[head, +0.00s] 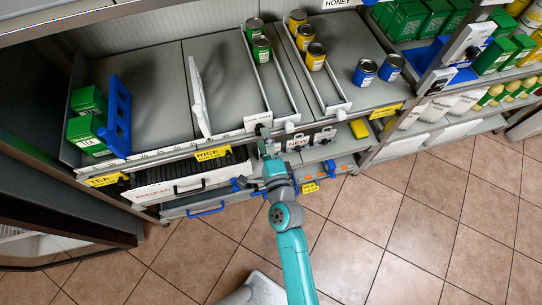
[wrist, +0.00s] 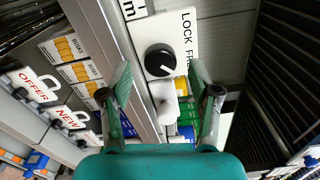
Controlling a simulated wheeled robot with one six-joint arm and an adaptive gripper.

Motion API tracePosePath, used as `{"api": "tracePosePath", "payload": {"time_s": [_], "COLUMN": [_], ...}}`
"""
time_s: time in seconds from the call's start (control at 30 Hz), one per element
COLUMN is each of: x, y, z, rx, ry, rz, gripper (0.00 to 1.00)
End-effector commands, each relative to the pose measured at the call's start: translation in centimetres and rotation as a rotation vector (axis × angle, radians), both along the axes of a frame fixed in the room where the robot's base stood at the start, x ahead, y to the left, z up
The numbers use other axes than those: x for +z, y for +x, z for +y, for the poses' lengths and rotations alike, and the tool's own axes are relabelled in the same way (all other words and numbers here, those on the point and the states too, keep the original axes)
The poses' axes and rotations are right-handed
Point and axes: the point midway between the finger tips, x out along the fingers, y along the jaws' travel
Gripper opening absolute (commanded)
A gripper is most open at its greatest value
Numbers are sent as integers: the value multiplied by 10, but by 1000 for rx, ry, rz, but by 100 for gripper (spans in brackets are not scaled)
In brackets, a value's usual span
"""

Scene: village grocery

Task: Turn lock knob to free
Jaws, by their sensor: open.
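In the wrist view a round black lock knob (wrist: 160,60) sits on a white plate (wrist: 182,22) lettered "LOCK" and "FR", the rest hidden by a finger. A short white mark on the knob points towards the lower right. My gripper (wrist: 160,69) is open, with one finger on each side of the knob; I cannot tell whether either touches it. In the head view my gripper (head: 264,140) is at the shelf's front edge, below the can lanes, and the knob is mostly hidden there.
The grey shelf (head: 147,75) has a blue divider (head: 117,115) and a white divider (head: 198,95). Green cans (head: 261,49) and yellow cans (head: 316,56) stand in lanes; blue cans (head: 365,72) stand right. The tiled floor is clear.

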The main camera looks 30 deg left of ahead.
Motion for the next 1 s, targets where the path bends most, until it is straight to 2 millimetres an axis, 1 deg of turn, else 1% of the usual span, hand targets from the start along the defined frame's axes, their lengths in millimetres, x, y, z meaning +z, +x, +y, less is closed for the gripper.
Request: {"api": "tracePosePath", "payload": {"time_s": [0.3, 0.5, 0.7, 1.0], "x": [-1, -1, 0, 0], "y": [-37, -56, -66, -68], "z": [-45, -67, -78, -80], "rx": [-1, -1, -1, -1], "ry": [-1, 0, 0, 0], "rz": [4, 4, 2, 0], "gripper": [62, 62, 62, 62]}}
